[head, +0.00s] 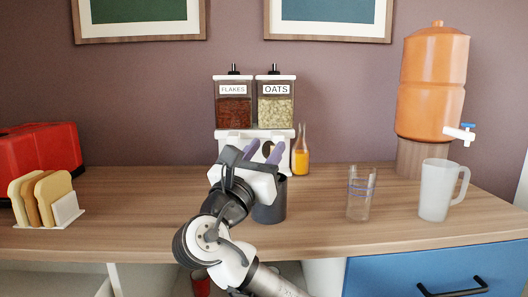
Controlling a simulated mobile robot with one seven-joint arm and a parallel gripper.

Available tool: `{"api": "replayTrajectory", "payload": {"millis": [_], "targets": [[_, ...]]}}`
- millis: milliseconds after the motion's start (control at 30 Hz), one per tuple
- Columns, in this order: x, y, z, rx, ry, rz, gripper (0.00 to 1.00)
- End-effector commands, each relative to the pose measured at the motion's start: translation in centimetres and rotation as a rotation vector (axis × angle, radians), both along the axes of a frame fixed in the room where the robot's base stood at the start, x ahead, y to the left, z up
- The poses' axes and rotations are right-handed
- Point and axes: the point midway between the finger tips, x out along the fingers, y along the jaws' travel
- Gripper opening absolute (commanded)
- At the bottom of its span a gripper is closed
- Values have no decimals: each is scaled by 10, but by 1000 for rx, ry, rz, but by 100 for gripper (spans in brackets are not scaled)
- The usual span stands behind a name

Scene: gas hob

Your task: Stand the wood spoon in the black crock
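The black crock (270,212) stands on the wooden counter near the middle of the head view, partly covered by my gripper and arm. My gripper (245,178) is seen from behind, just above and to the left of the crock's rim. Its fingertips are hidden, so I cannot tell whether it is open or holds anything. Two purple shapes like utensil handles (275,153) rise just behind the gripper, above the crock; whether they stand in it is hidden. I cannot make out the wood spoon.
The cereal dispenser (254,103) and a juice bottle (301,155) stand behind the crock. A clear glass (360,195), a frosted pitcher (439,190) and an orange drink dispenser (433,85) are to the right. A toast rack (45,200) and red toaster (38,155) are at left.

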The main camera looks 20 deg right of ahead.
Motion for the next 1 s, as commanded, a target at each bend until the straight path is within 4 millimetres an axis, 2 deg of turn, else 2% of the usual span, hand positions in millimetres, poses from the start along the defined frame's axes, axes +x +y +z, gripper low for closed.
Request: {"api": "replayTrajectory", "payload": {"millis": [267,700,800,1000], "targets": [[-7,8,-4,-1,0,2,38],[-71,75,-42,-2,-2,6,38],[-77,82,-52,-1,-3,3,38],[-86,90,-54,-1,-2,1,38]]}}
